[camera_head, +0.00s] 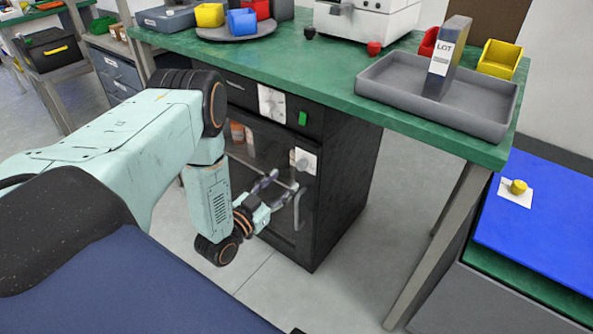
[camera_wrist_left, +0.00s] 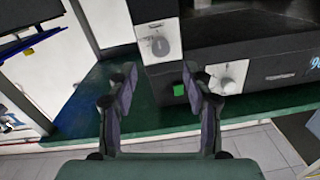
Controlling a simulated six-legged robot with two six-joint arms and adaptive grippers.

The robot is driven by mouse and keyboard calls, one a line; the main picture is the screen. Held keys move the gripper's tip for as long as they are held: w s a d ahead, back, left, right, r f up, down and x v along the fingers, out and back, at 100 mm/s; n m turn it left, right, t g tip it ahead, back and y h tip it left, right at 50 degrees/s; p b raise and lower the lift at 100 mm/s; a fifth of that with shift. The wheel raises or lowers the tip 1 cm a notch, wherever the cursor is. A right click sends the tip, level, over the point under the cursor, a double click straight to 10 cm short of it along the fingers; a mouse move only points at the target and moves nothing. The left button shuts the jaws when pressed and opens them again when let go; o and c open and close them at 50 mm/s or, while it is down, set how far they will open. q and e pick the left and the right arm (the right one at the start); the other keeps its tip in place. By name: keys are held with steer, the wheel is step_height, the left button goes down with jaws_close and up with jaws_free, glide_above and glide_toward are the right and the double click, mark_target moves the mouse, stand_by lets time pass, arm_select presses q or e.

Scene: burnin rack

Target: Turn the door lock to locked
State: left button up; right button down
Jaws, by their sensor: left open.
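The black oven-like cabinet (camera_head: 345,175) stands under the green bench, its dark glass door (camera_head: 255,160) closed or nearly so. The door lock, a round knob on a pale plate (camera_head: 303,160), sits at the door's upper right; it also shows in the wrist view (camera_wrist_left: 160,43). Its turn position is too small to tell. A bar handle (camera_head: 298,208) is below it. My left gripper (camera_head: 281,184) is open and empty, just below and left of the lock in the head view. Its fingers (camera_wrist_left: 162,80) appear apart in the wrist view, clear of the knob. My right gripper is not shown.
Above the door, a panel holds another knob (camera_head: 271,103) and a green switch (camera_head: 303,118). The bench top (camera_head: 330,80) overhangs the cabinet and carries a grey tray (camera_head: 400,92) with a box. A bench leg (camera_head: 440,240) stands to the right; the floor (camera_head: 365,270) between is clear.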

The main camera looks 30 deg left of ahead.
mark_target(299, 167)
arm_select(q)
steer(key=w+b, duration=0.2)
steer(key=w, duration=0.4)
steer(key=shift+w+d, duration=0.1)
steer(key=shift+w, duration=0.6)
steer(key=shift+c, duration=0.5)
jaws_close()
